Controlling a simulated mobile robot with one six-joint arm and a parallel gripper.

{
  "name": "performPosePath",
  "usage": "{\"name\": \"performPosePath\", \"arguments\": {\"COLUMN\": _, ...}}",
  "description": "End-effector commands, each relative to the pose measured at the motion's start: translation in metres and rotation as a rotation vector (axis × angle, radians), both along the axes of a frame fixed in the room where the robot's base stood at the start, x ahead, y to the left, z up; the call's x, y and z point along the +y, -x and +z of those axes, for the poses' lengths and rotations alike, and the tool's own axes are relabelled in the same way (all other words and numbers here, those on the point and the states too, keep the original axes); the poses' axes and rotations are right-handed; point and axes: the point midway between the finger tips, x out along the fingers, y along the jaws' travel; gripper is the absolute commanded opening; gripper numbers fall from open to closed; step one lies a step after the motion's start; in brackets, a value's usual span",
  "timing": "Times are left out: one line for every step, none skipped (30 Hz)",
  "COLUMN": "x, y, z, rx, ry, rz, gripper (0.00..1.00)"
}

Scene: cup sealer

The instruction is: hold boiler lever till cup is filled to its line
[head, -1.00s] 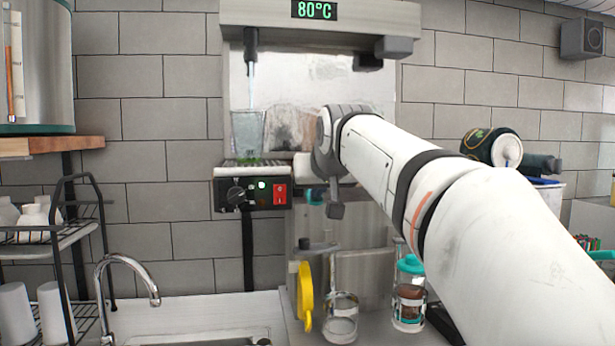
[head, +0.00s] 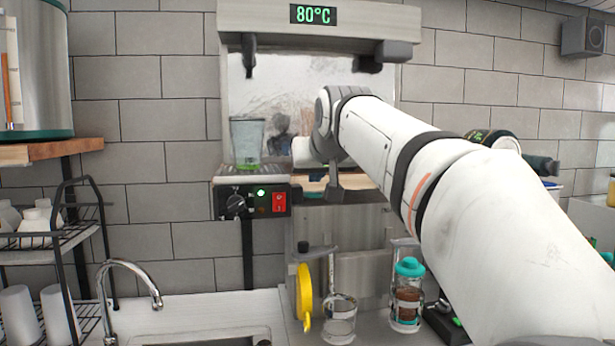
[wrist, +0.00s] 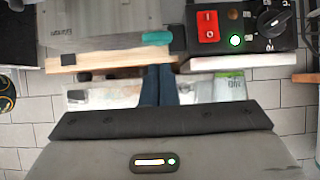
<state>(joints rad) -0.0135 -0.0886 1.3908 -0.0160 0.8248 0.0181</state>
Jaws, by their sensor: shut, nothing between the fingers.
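The boiler (head: 345,18) shows 80°C on its front. A clear cup (head: 247,140) with a green print stands upright on the grate below its left spout (head: 249,50). No stream falls into the cup. Its water level and fill line are too small to read. The cup also shows in the wrist view (wrist: 230,86). I cannot clearly make out the boiler lever; a teal piece (wrist: 157,38) shows beyond my fingers.
A control box with a red switch (head: 279,202) and a knob sits below the cup. A sink tap (head: 130,275) and a cup rack (head: 55,230) stand at left. A yellow handle (head: 304,298) and a teal-lidded jar (head: 408,295) stand below my arm.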

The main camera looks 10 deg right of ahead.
Motion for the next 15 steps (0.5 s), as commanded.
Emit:
{"name": "performPosePath", "arguments": {"x": 0.0, "y": 0.002, "z": 0.016, "rx": -0.002, "ry": 0.0, "rz": 0.0, "gripper": 0.0}}
{"name": "performPosePath", "arguments": {"x": 0.0, "y": 0.009, "z": 0.016, "rx": -0.006, "ry": 0.0, "rz": 0.0, "gripper": 0.0}}
{"name": "performPosePath", "arguments": {"x": 0.0, "y": 0.017, "z": 0.022, "rx": -0.007, "ry": 0.0, "rz": 0.0, "gripper": 0.0}}
{"name": "performPosePath", "arguments": {"x": 0.0, "y": 0.023, "z": 0.027, "rx": -0.006, "ry": 0.0, "rz": 0.0, "gripper": 0.0}}
{"name": "performPosePath", "arguments": {"x": 0.0, "y": 0.028, "z": 0.032, "rx": -0.006, "ry": 0.0, "rz": 0.0, "gripper": 0.0}}
{"name": "performPosePath", "arguments": {"x": 0.0, "y": 0.034, "z": 0.038, "rx": -0.006, "ry": 0.0, "rz": 0.0, "gripper": 0.0}}
{"name": "performPosePath", "arguments": {"x": 0.0, "y": 0.039, "z": 0.042, "rx": -0.005, "ry": 0.0, "rz": 0.0, "gripper": 0.0}}
{"name": "performPosePath", "arguments": {"x": 0.0, "y": 0.044, "z": 0.047, "rx": -0.005, "ry": 0.0, "rz": 0.0, "gripper": 0.0}}
{"name": "performPosePath", "arguments": {"x": 0.0, "y": 0.049, "z": 0.053, "rx": -0.005, "ry": 0.0, "rz": 0.0, "gripper": 0.0}}
{"name": "performPosePath", "arguments": {"x": 0.0, "y": 0.053, "z": 0.056, "rx": -0.004, "ry": 0.0, "rz": 0.0, "gripper": 0.0}}
{"name": "performPosePath", "arguments": {"x": 0.0, "y": 0.056, "z": 0.059, "rx": -0.004, "ry": 0.0, "rz": 0.0, "gripper": 0.0}}
{"name": "performPosePath", "arguments": {"x": 0.0, "y": 0.06, "z": 0.063, "rx": -0.003, "ry": 0.0, "rz": 0.0, "gripper": 0.0}}
{"name": "performPosePath", "arguments": {"x": 0.0, "y": 0.062, "z": 0.066, "rx": -0.003, "ry": 0.0, "rz": 0.0, "gripper": 0.0}}
{"name": "performPosePath", "arguments": {"x": 0.0, "y": 0.065, "z": 0.068, "rx": -0.002, "ry": 0.0, "rz": 0.0, "gripper": 0.0}}
{"name": "performPosePath", "arguments": {"x": 0.0, "y": 0.067, "z": 0.07, "rx": -0.002, "ry": 0.0, "rz": 0.0, "gripper": 0.0}}
